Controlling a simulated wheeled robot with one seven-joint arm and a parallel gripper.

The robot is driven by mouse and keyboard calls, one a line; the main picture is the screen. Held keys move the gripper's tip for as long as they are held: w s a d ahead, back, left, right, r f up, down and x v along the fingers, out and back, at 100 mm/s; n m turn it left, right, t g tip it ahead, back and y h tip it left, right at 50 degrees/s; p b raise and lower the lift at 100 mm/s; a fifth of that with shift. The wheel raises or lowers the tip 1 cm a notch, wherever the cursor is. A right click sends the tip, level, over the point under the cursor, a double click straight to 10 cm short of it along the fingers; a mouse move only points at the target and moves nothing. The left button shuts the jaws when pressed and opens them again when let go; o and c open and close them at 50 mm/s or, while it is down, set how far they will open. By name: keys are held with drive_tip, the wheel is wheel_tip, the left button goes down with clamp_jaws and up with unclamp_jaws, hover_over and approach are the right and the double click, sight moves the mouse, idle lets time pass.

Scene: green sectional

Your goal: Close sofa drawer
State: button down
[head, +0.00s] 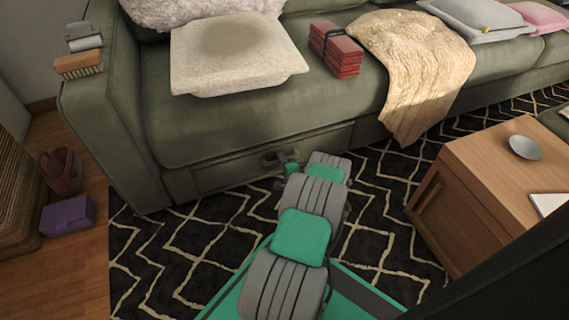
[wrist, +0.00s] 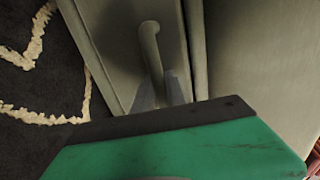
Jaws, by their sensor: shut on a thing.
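The green sofa (head: 215,140) has a low drawer (head: 225,175) in its base, left of centre in the head view. Its front panel also shows in the wrist view (wrist: 112,35), with a narrow dark seam along its edge. How far the drawer stands out is hard to tell. My gripper (head: 284,160) reaches the drawer front at its handle (head: 270,159). In the wrist view my gripper's fingers (wrist: 160,90) are shut on the curved grey handle (wrist: 149,38). The green and dark gripper body hides the lower part of that view.
A wooden cabinet (head: 480,185) stands at the right, near my arm. A patterned rug (head: 170,245) covers the floor. A purple box (head: 68,216) and a red container (head: 62,172) are at the left. A blanket (head: 415,65) hangs over the sofa front.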

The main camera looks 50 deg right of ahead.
drive_tip(key=shift+w+d, duration=0.1)
drive_tip(key=c, duration=1.6)
unclamp_jaws()
drive_tip(key=shift+c, duration=0.2)
drive_tip(key=p+v, duration=0.3)
drive_tip(key=v, duration=0.5)
drive_tip(key=shift+f, duration=0.1)
